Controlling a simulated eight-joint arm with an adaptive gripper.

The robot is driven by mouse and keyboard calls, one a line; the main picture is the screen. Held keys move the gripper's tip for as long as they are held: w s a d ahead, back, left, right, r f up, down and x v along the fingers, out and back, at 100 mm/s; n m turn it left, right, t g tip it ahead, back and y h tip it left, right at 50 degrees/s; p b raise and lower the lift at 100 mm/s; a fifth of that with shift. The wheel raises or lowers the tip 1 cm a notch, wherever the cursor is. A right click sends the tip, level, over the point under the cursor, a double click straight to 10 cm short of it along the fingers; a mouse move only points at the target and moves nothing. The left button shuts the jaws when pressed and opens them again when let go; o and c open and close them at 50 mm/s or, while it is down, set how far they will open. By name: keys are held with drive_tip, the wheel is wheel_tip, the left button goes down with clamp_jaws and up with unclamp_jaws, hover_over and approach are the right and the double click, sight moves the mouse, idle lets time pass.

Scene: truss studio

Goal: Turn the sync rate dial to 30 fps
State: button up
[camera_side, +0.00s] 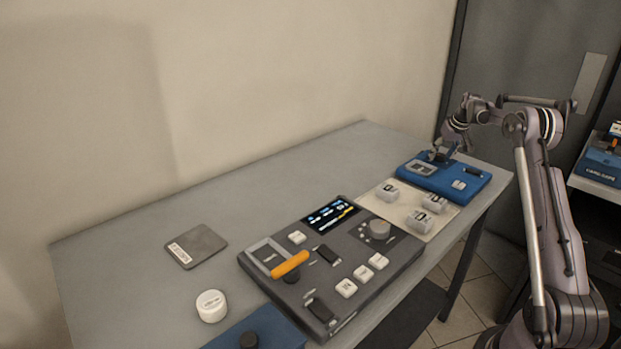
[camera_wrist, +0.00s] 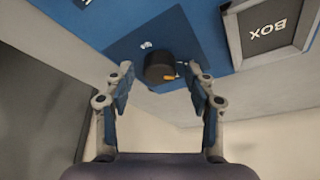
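My gripper (camera_wrist: 160,80) is open, with one finger on each side of the dial and gaps between. In the side view my gripper (camera_side: 439,156) is low over the back of the blue box (camera_side: 475,188) and seems to hide the dial.
A cream mat (camera_side: 440,228) with several white blocks lies beside the blue box. A dark console (camera_side: 262,283) with an orange lever stands in the middle. A white knob (camera_side: 211,305) and grey plate (camera_side: 196,246) lie left.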

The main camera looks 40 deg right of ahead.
drive_tip(key=c, duration=1.1)
drive_tip(key=shift+m, duration=0.3)
drive_tip(key=m+g+h, duration=0.1)
drive_tip(key=m, duration=0.2)
drive_tip(key=shift+w+a, duration=0.1)
drive_tip(key=m+g+h, duration=0.1)
drive_tip(key=m, duration=0.3)
drive_tip(key=shift+w, duration=0.1)
drive_tip(key=m+g, duration=0.2)
drive_tip(key=m, duration=0.2)
drive_tip(key=shift+m, duration=0.3)
drive_tip(key=shift+w+m+g, duration=0.1)
drive_tip(key=shift+m+g, duration=0.4)
drive_tip(key=shift+m, duration=1.2)
